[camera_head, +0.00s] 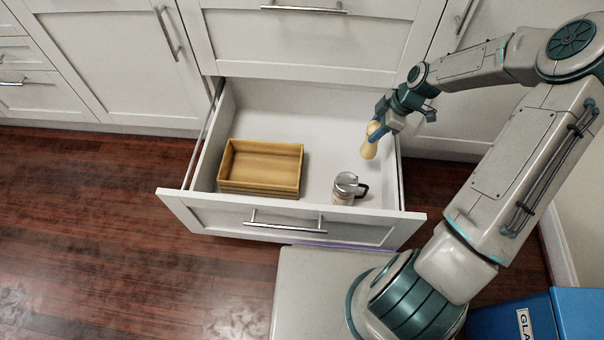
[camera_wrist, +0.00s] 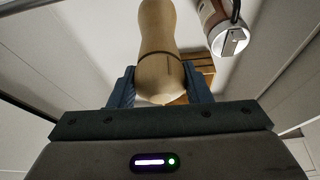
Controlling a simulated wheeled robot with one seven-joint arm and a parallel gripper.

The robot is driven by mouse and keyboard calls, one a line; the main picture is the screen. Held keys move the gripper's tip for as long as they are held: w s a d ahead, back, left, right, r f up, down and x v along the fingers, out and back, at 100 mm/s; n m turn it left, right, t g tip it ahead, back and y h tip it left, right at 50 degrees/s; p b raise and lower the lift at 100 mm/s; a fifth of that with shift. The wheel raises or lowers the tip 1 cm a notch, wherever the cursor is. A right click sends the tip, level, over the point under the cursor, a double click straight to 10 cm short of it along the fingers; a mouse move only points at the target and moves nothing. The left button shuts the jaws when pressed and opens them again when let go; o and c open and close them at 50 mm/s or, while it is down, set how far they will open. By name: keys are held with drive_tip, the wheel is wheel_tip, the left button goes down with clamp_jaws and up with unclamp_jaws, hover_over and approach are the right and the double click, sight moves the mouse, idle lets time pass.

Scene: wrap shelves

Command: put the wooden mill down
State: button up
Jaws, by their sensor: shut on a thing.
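The wooden mill (camera_head: 369,146) is pale and hourglass-shaped. My gripper (camera_head: 375,128) is shut on its upper end, over the right part of an open drawer (camera_head: 290,115). The mill hangs nearly upright with a slight tilt; whether its base touches the drawer floor I cannot tell. In the wrist view the mill (camera_wrist: 160,45) lies between the two blue fingers of my gripper (camera_wrist: 162,85).
A wooden box (camera_head: 262,163) stands in the drawer's left part. A metal-lidded jar with a dark handle (camera_head: 345,188) stands near the drawer front; it also shows in the wrist view (camera_wrist: 222,30). The drawer floor between them is clear. A blue bin (camera_head: 577,315) is at the lower right.

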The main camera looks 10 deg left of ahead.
sight(370, 150)
drive_tip(key=shift+w+d+f+n+b, duration=0.1)
drive_tip(key=shift+f+n+b, duration=0.1)
drive_tip(key=shift+f, duration=0.15)
drive_tip(key=shift+d+f+n+b, duration=0.1)
drive_tip(key=shift+f+b, duration=0.1)
drive_tip(key=shift+f, duration=0.25)
wheel_tip(370, 150, down, 10)
drive_tip(key=b, duration=0.5)
drive_tip(key=o, duration=1.4)
drive_tip(key=shift+o, duration=0.2)
